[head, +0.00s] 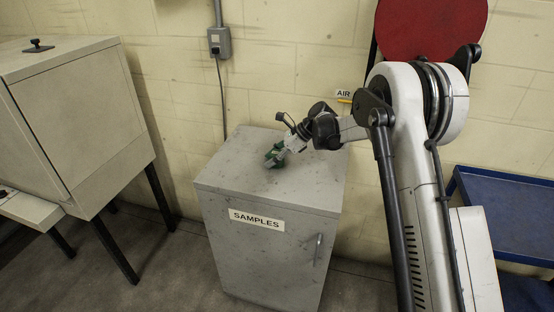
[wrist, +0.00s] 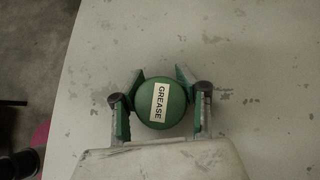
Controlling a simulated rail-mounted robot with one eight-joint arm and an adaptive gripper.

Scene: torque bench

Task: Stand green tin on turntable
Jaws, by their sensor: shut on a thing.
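The green tin (wrist: 176,112) has a round top with a white label reading GREASE. In the wrist view it sits between the two fingers of my gripper (wrist: 160,102), which is shut on it. In the head view the green tin (head: 271,160) and my gripper (head: 274,156) are at the top of the grey cabinet (head: 232,165). I cannot tell whether the tin touches the cabinet top. No turntable can be made out clearly in either view.
The cabinet carries a SAMPLES label (head: 257,219) and its top is otherwise clear. A beige box on legs (head: 75,110) stands at the left. A blue shelf cart (head: 510,200) is at the right. A socket box (head: 219,42) with a cable is on the wall behind.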

